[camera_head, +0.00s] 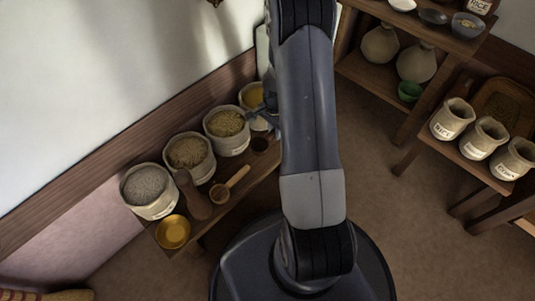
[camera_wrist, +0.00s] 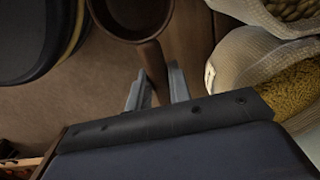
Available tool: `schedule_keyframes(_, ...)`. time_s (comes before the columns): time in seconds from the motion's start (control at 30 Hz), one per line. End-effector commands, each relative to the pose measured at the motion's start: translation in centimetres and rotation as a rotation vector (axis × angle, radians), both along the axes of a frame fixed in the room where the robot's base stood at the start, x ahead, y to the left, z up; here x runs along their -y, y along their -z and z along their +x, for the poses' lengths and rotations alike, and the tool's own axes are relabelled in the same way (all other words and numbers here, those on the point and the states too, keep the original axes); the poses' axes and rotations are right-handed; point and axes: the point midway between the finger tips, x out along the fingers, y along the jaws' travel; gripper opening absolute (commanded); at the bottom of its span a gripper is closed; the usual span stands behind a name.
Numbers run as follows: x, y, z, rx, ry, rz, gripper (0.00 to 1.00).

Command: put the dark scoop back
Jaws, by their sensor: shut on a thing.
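The dark scoop (camera_wrist: 152,57) is in my gripper (camera_wrist: 156,88) in the wrist view, its brown handle between the two grey fingers and its round bowl at the top edge, partly cut off. In the head view the dark scoop (camera_head: 260,144) shows small at the far part of the low wooden bench (camera_head: 232,199), beside the sacks. My gripper (camera_head: 270,119) is partly hidden there by my arm. I cannot tell whether the scoop touches the bench. The bowl's inside looks dark.
Several open grain sacks (camera_head: 148,192) line the wall side of the bench. A lighter wooden scoop (camera_head: 231,184), a brown wooden tool (camera_head: 191,194) and a brass bowl (camera_head: 172,232) lie in front. Shelves (camera_head: 375,72) and labelled pots (camera_head: 484,138) stand right. The floor between is clear.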

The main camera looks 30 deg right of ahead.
Motion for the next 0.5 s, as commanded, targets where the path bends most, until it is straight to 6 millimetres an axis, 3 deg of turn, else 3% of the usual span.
schedule_keyframes(0.13,-0.1,3.4,-0.1,-0.004,-0.002,0.002,0.00)
schedule_keyframes(0.5,-0.1,7.8,0.0,-0.001,-0.003,0.001,0.00)
